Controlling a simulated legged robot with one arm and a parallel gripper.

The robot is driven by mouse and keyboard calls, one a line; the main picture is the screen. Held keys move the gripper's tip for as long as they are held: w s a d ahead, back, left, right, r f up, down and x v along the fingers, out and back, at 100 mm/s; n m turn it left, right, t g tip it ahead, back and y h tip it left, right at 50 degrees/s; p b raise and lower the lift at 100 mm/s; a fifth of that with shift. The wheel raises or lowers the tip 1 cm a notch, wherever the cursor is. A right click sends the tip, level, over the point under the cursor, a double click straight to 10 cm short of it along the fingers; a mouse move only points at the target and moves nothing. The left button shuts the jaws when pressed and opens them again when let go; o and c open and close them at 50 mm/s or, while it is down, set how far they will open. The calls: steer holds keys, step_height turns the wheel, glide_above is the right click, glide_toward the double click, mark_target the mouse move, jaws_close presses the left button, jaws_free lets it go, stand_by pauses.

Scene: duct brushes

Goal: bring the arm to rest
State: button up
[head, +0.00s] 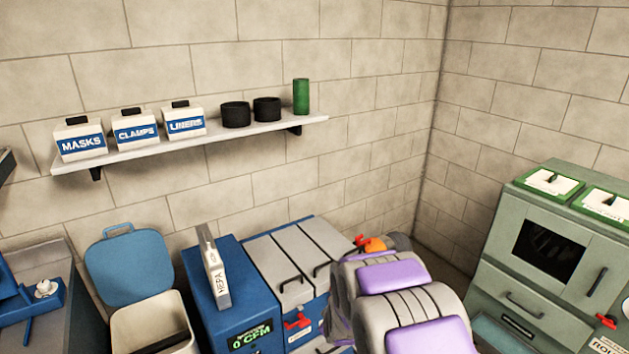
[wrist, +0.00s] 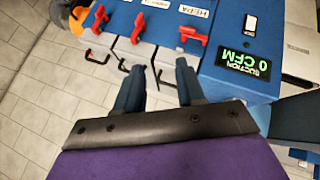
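In the wrist view my gripper (wrist: 158,67) has its two dark blue fingers spread apart with nothing between them. It points toward the front of the blue and grey cabinet (wrist: 150,20), which has red latches and black handles. I cannot tell from this view how far the fingertips are from the cabinet. In the head view my purple and grey arm stands at the lower middle, in front of the same cabinet (head: 300,250). My gripper's fingers are hidden in the head view.
A blue suction unit (head: 232,280) reading "0 CFM" carries an upright HEPA filter (head: 213,268). A bin (head: 150,325) with a raised blue lid (head: 130,268) stands left. A green cabinet (head: 535,255) stands right. A wall shelf (head: 215,137) holds boxes, black rolls and a green cylinder.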

steer(key=s+d+r+m+g, duration=0.3)
steer(key=s+r, duration=0.4)
steer(key=s, duration=0.7)
steer(key=s+d+r+m+g, duration=0.2)
steer(key=s+r, duration=0.4)
steer(key=s, duration=0.9)
steer(key=s+d+r+m+g, duration=0.3)
steer(key=s+r, duration=0.4)
steer(key=s, duration=0.7)
steer(key=shift+s+d+r+m+g+h, duration=0.35)
steer(key=shift+m+g, duration=0.25)
steer(key=shift+g, duration=0.3)
steer(key=shift+w, duration=0.1)
